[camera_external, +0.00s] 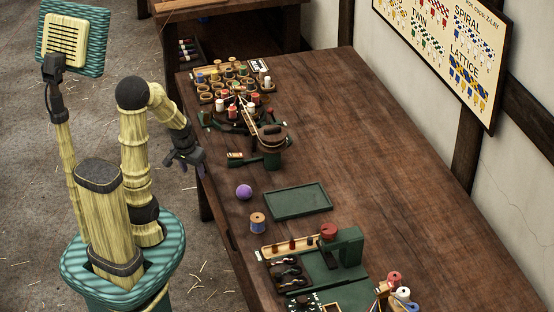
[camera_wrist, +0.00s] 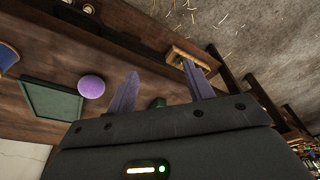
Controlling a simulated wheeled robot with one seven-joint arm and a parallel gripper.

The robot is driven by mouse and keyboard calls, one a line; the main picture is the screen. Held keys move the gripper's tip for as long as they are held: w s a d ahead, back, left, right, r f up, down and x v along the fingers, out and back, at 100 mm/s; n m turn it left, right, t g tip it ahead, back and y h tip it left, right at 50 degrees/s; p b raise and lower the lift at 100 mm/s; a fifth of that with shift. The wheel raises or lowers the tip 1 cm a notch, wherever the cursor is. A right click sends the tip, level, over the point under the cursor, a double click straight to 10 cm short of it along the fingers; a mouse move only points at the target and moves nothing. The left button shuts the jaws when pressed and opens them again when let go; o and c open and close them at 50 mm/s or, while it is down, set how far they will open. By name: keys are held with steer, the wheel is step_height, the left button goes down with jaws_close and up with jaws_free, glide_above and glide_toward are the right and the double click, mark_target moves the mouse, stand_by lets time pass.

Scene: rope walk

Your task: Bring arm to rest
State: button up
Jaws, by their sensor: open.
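My gripper (camera_external: 187,160) hangs just off the left edge of the wooden table (camera_external: 390,150) in the external view, beside my base. It is empty, and its jaws are apart. In the wrist view its two purple fingers (camera_wrist: 160,92) are spread with nothing held between them. My arm is bent, with its forearm angled down toward the table edge.
A purple ball (camera_external: 244,192), a thread spool (camera_external: 257,222) and a green tray (camera_external: 298,202) sit near the table's left edge. A rack of bobbins (camera_external: 232,85) stands behind, a green machine (camera_external: 340,250) in front.

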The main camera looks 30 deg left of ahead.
steer(key=w+p+v, duration=0.3)
steer(key=p+v, duration=1.1)
steer(key=v, duration=0.1)
steer(key=shift+w+r, duration=0.2)
steer(key=shift+r, duration=0.25)
stand_by(2.2)
